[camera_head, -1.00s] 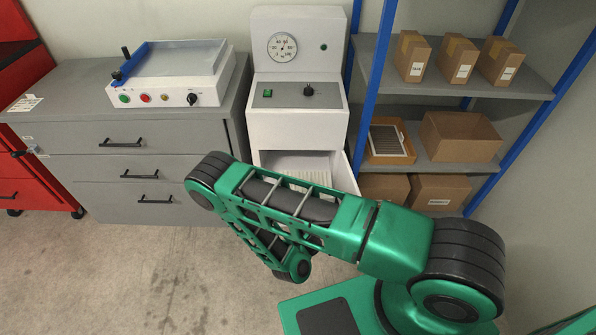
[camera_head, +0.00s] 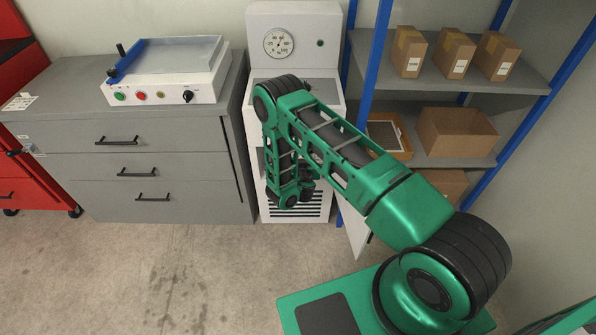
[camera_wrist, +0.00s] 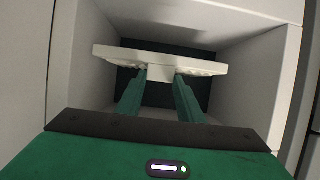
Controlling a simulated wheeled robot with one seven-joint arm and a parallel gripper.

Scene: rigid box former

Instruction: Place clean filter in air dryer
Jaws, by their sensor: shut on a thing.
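The air dryer (camera_head: 331,52) is a white upright cabinet with a round gauge, standing between the grey drawer cabinet and the shelf. Its door (camera_head: 357,226) hangs open to the right, and my arm covers most of the compartment in the head view. In the wrist view I look into the white-walled compartment (camera_wrist: 241,85). My gripper (camera_wrist: 161,77) is shut on the central tab of the white filter (camera_wrist: 110,53). The filter is seen nearly edge-on, spans much of the compartment's width and tilts slightly. A dark recess lies behind it. I cannot tell whether it touches the walls.
A wooden tray (camera_head: 404,155) with a dark-faced panel sits on the blue-posted shelf beside cardboard boxes (camera_head: 455,133). The grey drawer cabinet (camera_head: 90,183) with a white device (camera_head: 155,93) stands left. The floor in front (camera_head: 130,275) is clear.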

